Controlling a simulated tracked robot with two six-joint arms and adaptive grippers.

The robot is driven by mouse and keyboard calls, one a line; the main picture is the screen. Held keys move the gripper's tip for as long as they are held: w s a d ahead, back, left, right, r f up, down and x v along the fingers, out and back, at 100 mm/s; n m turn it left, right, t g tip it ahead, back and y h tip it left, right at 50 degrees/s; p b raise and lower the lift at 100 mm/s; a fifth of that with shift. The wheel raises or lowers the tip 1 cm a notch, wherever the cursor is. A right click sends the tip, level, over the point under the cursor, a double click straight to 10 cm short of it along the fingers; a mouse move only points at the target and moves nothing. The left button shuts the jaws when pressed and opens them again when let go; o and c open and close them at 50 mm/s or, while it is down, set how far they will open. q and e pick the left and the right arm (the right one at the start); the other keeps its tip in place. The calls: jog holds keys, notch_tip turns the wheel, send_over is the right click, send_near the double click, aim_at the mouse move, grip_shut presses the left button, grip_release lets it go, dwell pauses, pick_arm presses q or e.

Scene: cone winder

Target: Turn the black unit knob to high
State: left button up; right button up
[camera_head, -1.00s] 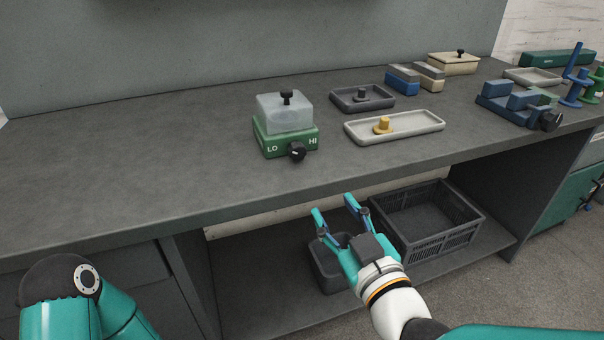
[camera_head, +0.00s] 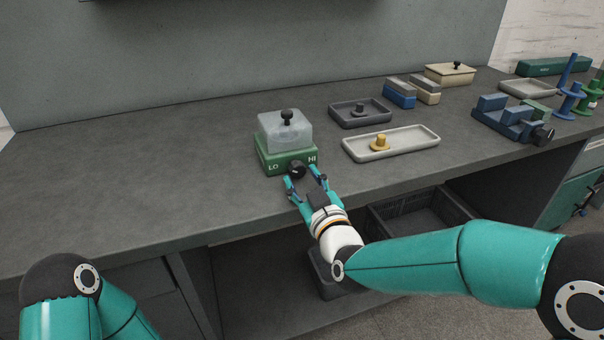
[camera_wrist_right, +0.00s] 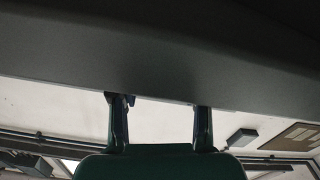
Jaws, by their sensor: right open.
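The green unit (camera_head: 287,161) sits on the dark bench, with LO at the left and HI at the right of its front face. A clear box with a black-knobbed top (camera_head: 286,134) stands on it. The black unit knob (camera_head: 297,168) is on the front face, between the labels. My right gripper (camera_head: 303,177) is open, its fingertips just in front of the knob, one toward each side. I cannot tell whether they touch it. Both fingers also show apart in the right wrist view (camera_wrist_right: 160,103), where the knob cannot be made out. My left gripper is out of view.
A pale tray (camera_head: 425,142) with a yellow knobbed piece (camera_head: 380,143) and a dark tray (camera_head: 343,119) lie right of the unit. A blue fixture (camera_head: 505,118) stands farther right. The bench left of the unit is clear. A black crate (camera_head: 447,204) is below the bench.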

jog(key=shift+x, duration=0.9)
jog(key=shift+c, duration=0.2)
jog(key=c, duration=0.8)
jog(key=m+b, duration=0.1)
jog(key=b, duration=0.1)
jog(key=m+b, duration=0.3)
jog(key=b, duration=0.1)
jog(key=shift+f+m+b, duration=0.25)
jog(key=shift+m+b, duration=0.05)
jog(key=shift+b, duration=0.1)
jog(key=shift+c, duration=0.2)
jog(key=shift+r+m, duration=0.2)
jog(key=shift+m, duration=0.3)
jog(key=shift+r, duration=0.1)
jog(key=o, duration=0.9)
